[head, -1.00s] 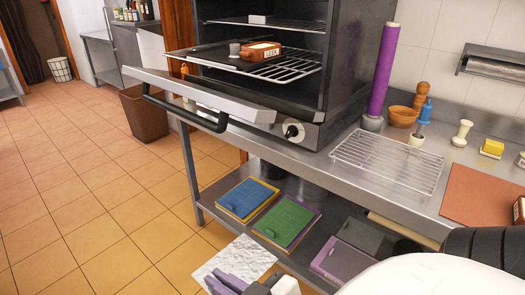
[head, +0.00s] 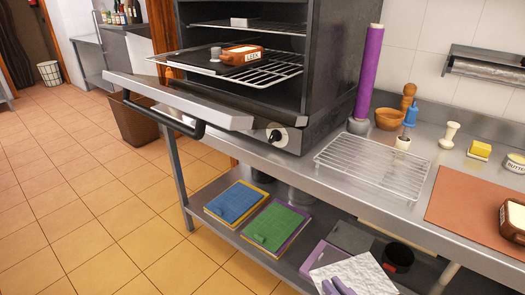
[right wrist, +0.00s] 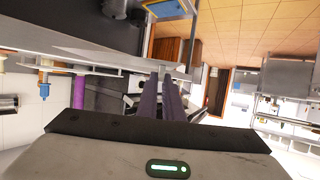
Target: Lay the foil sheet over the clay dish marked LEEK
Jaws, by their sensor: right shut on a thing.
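The clay dish marked LEEK (head: 243,55) is a brown dish with a white label and pale contents. It sits on the pulled-out slatted rack in the open oven, in the upper middle of the head view. The foil sheet (head: 362,272) is crinkled and silvery white, low in the head view in front of the lower shelf. My right gripper (head: 340,287) has purple fingers shut on the foil's near edge, well away from the dish. The fingers (right wrist: 165,95) also show close together in the right wrist view, where I cannot make out the foil. My left gripper is not in view.
The lowered oven door (head: 175,98) juts out in front of the rack. A dark plate and small grey weight (head: 216,53) lie beside the dish. The counter holds a wire rack (head: 372,165), an orange board (head: 470,195) and another brown dish (head: 512,222).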

